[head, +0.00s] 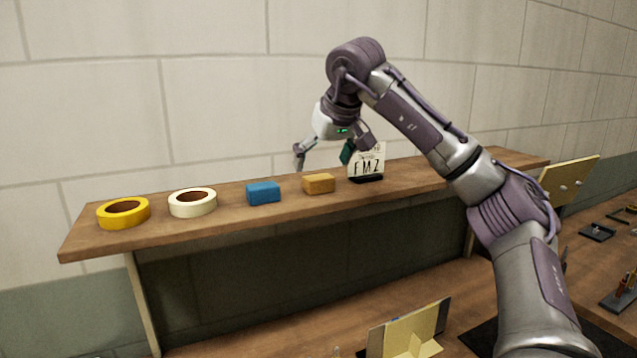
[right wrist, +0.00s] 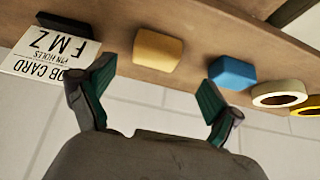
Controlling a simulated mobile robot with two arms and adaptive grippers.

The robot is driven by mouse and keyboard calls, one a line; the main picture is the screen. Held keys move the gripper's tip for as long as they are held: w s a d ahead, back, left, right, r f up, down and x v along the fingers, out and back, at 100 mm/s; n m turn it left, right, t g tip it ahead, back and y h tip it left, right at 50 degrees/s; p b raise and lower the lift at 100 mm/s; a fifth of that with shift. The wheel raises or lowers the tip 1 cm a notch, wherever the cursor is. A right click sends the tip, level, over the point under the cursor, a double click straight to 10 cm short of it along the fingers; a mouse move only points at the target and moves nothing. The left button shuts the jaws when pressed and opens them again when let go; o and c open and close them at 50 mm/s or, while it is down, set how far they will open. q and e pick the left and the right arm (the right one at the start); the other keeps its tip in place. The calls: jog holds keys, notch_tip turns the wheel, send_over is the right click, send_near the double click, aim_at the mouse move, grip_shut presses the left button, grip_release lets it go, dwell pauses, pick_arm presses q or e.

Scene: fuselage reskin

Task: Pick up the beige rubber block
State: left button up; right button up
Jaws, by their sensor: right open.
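The beige rubber block (head: 319,183) sits on the wooden shelf (head: 230,209), between a blue block (head: 263,192) and a job card in a dark stand (head: 366,165). It also shows in the right wrist view (right wrist: 158,50), beyond the fingertips and roughly between them. My right gripper (head: 325,156) is open and empty above the shelf, behind and above the beige block in the head view. Its two green-padded fingers (right wrist: 152,88) are spread wide in the right wrist view and do not touch the block. My left gripper is not in view.
A cream tape roll (head: 192,202) and a yellow tape roll (head: 123,213) lie left of the blue block. A wall (head: 130,100) stands behind the shelf. Below is a workbench with a yellow piece (head: 410,335); dark tools lie on the bench at right.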

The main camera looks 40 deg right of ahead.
aim_at(319, 177)
jog(key=shift+w+d+f, duration=0.2)
jog(key=shift+w+f, duration=0.25)
jog(key=shift+f, duration=0.05)
jog(key=x, duration=0.1)
jog(key=p+x, duration=0.1)
jog(key=x, duration=0.2)
jog(key=shift+s+d+f+p, duration=0.1)
jog(key=shift+s+d+p, duration=0.05)
jog(key=shift+d+p, duration=0.2)
jog(key=shift+f, duration=0.2)
jog(key=shift+a+r, duration=0.1)
jog(key=c, duration=1.2)
jog(key=shift+c, duration=0.2)
jog(key=shift+r, duration=0.1)
